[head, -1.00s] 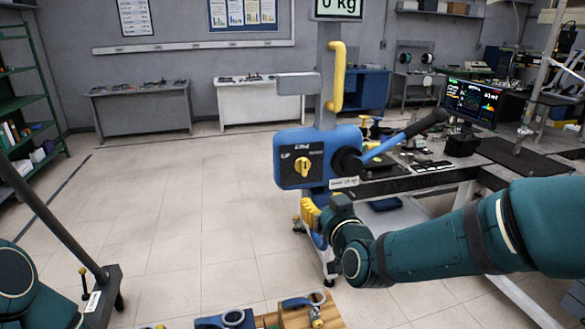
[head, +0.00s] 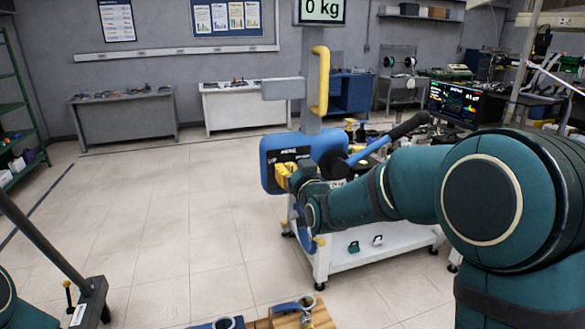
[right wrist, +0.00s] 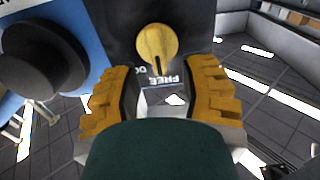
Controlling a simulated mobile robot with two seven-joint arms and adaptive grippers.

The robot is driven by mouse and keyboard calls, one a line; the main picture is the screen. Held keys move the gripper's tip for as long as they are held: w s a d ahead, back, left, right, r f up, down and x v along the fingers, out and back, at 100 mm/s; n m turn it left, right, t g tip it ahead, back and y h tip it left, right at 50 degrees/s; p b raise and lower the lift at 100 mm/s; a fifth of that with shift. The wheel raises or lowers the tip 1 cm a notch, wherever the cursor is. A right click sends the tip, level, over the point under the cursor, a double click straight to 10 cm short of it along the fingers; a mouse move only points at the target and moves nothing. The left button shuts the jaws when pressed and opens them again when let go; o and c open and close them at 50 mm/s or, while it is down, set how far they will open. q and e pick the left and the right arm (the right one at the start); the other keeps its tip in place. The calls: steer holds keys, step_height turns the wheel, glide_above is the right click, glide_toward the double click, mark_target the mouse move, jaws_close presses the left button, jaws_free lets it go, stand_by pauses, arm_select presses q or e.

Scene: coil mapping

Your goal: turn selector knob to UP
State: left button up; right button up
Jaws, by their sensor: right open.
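The selector knob (right wrist: 157,44) is a round yellow dial with a dark slot, on a black plate (right wrist: 125,18) in the right wrist view. Lettering beside it reads "FREE" and part of "DO". My right gripper, with yellow ribbed fingers, also shows in the right wrist view (right wrist: 160,95). It is open, its fingers apart on either side below the knob, with nothing between them. My left gripper is not in view.
A lever with a black grip (head: 408,125) sticks out right of the housing. A yellow handle (head: 320,80) and a "0 kg" display (head: 321,10) are above it. A white cart base (head: 375,255) stands below. Open floor (head: 170,220) lies to the left.

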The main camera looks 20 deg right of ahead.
steer(key=shift+w, duration=0.6)
jaws_close()
